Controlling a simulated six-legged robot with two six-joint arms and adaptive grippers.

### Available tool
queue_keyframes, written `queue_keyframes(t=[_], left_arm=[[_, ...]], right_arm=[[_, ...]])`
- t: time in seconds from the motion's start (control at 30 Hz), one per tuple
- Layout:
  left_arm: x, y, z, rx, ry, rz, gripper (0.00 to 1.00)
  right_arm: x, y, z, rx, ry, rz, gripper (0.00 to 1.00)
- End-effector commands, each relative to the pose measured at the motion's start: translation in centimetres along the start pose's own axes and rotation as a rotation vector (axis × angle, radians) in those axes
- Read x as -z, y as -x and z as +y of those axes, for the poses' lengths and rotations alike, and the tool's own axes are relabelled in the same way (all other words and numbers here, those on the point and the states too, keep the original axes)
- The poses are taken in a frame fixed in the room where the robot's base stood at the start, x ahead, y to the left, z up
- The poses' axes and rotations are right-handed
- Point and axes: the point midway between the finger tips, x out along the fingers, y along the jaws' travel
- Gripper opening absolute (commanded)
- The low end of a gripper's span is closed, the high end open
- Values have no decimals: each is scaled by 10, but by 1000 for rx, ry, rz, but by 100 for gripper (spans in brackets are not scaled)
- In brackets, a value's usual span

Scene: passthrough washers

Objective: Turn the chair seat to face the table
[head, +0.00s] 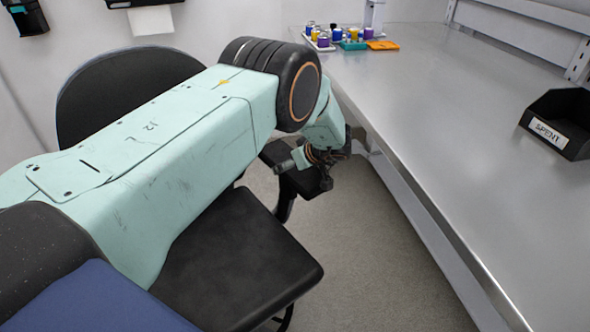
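The chair has a black seat (240,265) at the lower middle and a rounded black backrest (105,85) at the upper left. My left arm crosses in front of the chair and hides the part between them. The seat's free corner points to the lower right, with the backrest on the far left. A black armrest (283,155) stands up near the table's side. My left gripper (322,170) is at this armrest, overlapping its end. Its fingers are dark and small, so I cannot tell whether they grip it. The steel table (440,120) fills the right side. My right gripper is out of view.
A black bin labelled SPENT (562,125) stands on the table at the right. Colored trays with small containers (350,40) sit at the table's far end. Bare grey floor (370,250) lies between seat and table. A wall closes off the back.

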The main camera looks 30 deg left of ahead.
Motion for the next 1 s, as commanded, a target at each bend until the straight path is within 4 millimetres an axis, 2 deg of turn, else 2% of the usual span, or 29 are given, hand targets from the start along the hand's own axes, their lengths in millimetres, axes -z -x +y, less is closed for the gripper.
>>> queue_keyframes(t=[0.23, 0.73, 0.77, 0.87, 1.0], left_arm=[[5, -4, 0, 29, 29, 3, 33], [6, -3, 1, 37, 35, 4, 33], [6, -3, 1, 37, 35, 4, 91], [6, -4, 1, 37, 36, 4, 99], [6, -4, 1, 37, 37, 3, 100]], right_arm=[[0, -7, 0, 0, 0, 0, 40], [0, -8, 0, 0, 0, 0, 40], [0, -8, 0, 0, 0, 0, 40], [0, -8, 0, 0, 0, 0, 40], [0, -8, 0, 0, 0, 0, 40]])
